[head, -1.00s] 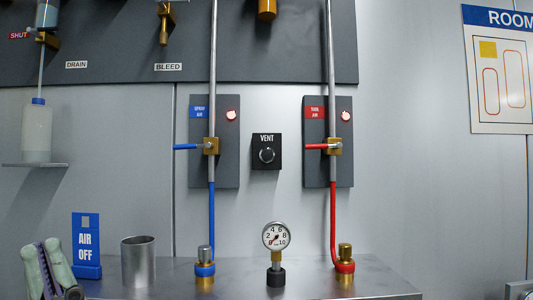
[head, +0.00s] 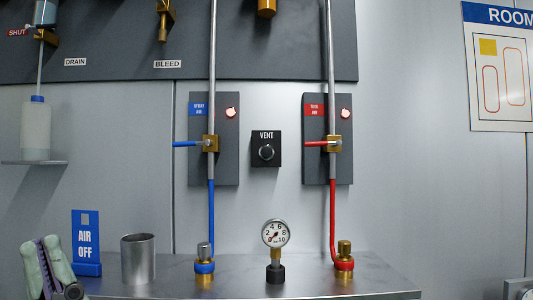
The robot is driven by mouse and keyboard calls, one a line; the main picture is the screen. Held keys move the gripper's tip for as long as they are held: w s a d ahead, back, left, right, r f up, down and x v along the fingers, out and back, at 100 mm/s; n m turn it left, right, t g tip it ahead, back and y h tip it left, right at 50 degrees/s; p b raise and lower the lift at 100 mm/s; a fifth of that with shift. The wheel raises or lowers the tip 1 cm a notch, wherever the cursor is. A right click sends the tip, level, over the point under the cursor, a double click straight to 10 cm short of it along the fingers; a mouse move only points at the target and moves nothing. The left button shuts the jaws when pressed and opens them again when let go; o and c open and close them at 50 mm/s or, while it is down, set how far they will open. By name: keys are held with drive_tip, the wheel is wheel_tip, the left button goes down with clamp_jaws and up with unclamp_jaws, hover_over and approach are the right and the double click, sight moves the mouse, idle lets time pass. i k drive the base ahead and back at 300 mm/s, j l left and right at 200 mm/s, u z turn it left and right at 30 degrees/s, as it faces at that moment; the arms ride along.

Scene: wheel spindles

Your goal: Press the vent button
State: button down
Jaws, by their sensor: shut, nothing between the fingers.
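The vent button (head: 266,152) is a round dark knob with a pale ring, set in a black box labelled VENT on the grey wall, between two valve panels. My gripper (head: 45,258), grey-green with dark inner faces, shows at the lower left edge. Its fingers point up and are shut with nothing held. It is well below and left of the vent button and apart from it. The lower part of the gripper is cut off by the frame.
Blue-handled (head: 186,144) and red-handled (head: 316,143) valves flank the button, each with a lit red lamp. On the metal bench (head: 225,291) stand an AIR OFF sign (head: 86,240), a metal cup (head: 138,260) and a gauge (head: 275,234). The wall around the button is clear.

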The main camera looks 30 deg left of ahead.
sight(266, 152)
drive_tip(key=j+z, duration=0.1)
drive_tip(key=z, duration=1.1)
drive_tip(key=k+j, duration=0.1)
drive_tip(key=j, duration=0.25)
drive_tip(key=k+j, duration=0.15)
drive_tip(key=j, duration=0.15)
drive_tip(key=k+j, duration=0.1)
drive_tip(key=j, duration=0.25)
drive_tip(key=k+j, duration=0.15)
drive_tip(key=j, duration=0.2)
drive_tip(key=k+j, duration=0.1)
drive_tip(key=j, duration=0.2)
